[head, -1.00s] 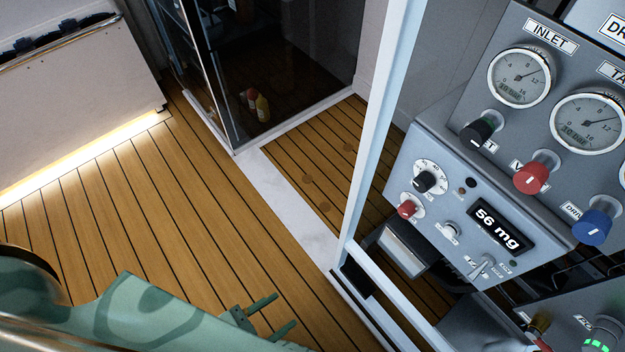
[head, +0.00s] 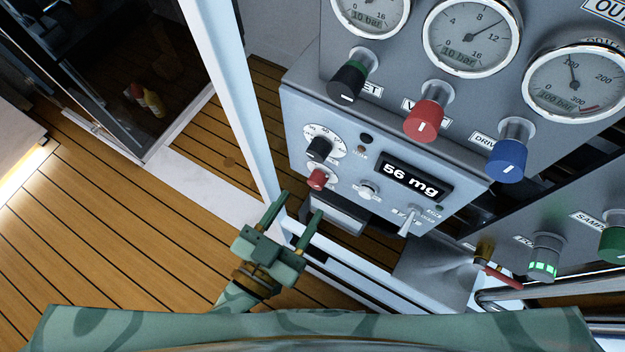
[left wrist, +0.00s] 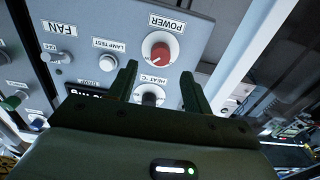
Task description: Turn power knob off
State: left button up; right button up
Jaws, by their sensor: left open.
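The power knob (head: 317,180) is a small red knob low on the left side of the grey panel. In the left wrist view the red power knob (left wrist: 160,50) shows upside down beside its "POWER" label, with a white mark on its face. My left gripper (head: 302,204) is open and empty, a little below and in front of the power knob in the head view. In the left wrist view its two fingers (left wrist: 159,68) point toward the panel, one on each side of the knob's image, with no visible contact. My right gripper is not in view.
A black heat knob (head: 319,147) sits close to the power knob. A display (head: 414,180) reading "56 mg" and a toggle switch (head: 408,222) are to the right. Black, red and blue valve knobs (head: 427,120) jut out above. A pale upright post (head: 235,100) stands left of the panel.

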aim_at(314, 184)
pick_arm(q)
jog(key=b+x, duration=0.1)
jog(key=x, duration=0.3)
jog(key=shift+w+d+f, duration=0.1)
jog(key=shift+w+d, duration=0.05)
jog(key=shift+w, duration=0.15)
jog(key=shift+w+d, duration=0.25)
jog(key=shift+w, duration=0.2)
jog(key=c, duration=1)
